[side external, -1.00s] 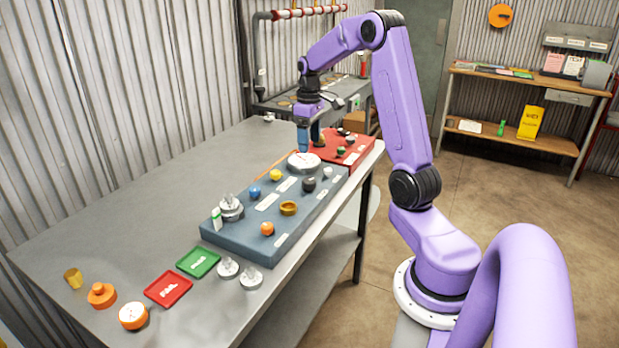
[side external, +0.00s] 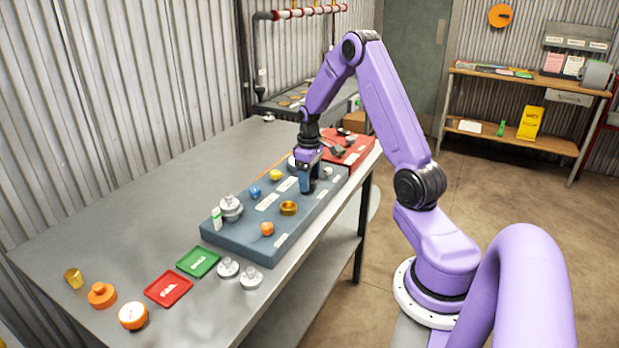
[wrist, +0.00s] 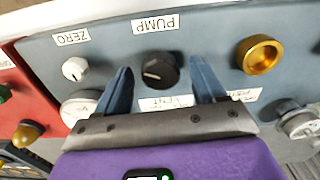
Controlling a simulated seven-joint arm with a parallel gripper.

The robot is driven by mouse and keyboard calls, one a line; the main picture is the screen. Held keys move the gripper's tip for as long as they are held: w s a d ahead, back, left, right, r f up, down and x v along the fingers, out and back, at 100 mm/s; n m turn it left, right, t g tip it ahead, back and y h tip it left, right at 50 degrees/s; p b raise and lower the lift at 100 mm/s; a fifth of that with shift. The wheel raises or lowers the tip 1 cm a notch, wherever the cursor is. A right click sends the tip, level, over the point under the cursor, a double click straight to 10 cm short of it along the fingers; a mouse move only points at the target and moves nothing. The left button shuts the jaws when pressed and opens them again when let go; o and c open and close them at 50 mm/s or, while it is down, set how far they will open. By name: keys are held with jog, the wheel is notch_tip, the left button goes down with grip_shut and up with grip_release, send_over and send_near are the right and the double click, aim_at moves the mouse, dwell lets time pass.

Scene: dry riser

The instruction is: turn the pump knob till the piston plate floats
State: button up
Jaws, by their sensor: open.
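The black pump knob (wrist: 160,70) sits on the blue-grey panel beside the "PUMP" label (wrist: 157,23) in the wrist view. My gripper (wrist: 163,66) is open, with one blue finger on each side of the knob; I cannot tell whether they touch it. In the side view my gripper (side external: 307,189) points down at the panel and hides the knob. A silver stepped fitting (side external: 231,208), apparently the piston plate, stands at the panel's near left end. It shows partly at the right of the wrist view (wrist: 300,124). I cannot tell whether it floats.
On the panel (side external: 238,242) are a brass ring (side external: 289,208), an orange knob (side external: 267,229), a white knob (wrist: 75,69) and a dial gauge (wrist: 78,108). A red box (side external: 350,155) adjoins it. Silver weights (side external: 251,279) and red and green trays (side external: 168,289) lie nearer on the bench.

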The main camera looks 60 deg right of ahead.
jog(key=c, duration=1.1)
jog(key=shift+o, duration=0.2)
jog(key=shift+m, duration=1.3)
jog(key=o, duration=1.1)
jog(key=shift+c, duration=0.2)
notch_tip(320, 180, up, 18)
jog(key=shift+f, duration=0.2)
jog(key=shift+a, duration=0.1)
